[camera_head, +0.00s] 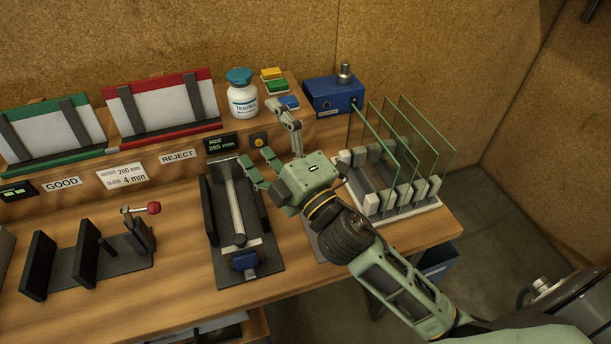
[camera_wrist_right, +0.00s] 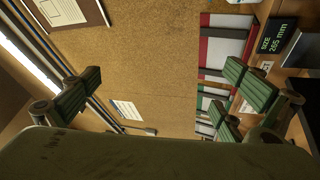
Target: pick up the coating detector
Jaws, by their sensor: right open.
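No object is plainly marked as the coating detector. Small colored blocks lie on the shelf beside the jar: a yellow one (camera_head: 271,73), a green one (camera_head: 277,87) and a blue one (camera_head: 289,102). A blue box with a metal knob (camera_head: 333,96) stands to their right. I cannot tell which of these is the detector. My right gripper (camera_head: 264,136) is open and empty, in front of the shelf and over the right part of the bench. In the right wrist view its fingers (camera_wrist_right: 158,98) are spread with nothing between them. My left gripper is not in view.
A rack (camera_head: 408,213) holds several upright glass panes right of my right arm. A black fixture with a rod (camera_head: 237,205) stands left of the gripper. A white jar with a teal lid (camera_head: 242,98) stands on the shelf. The bench front (camera_head: 185,275) has bare room.

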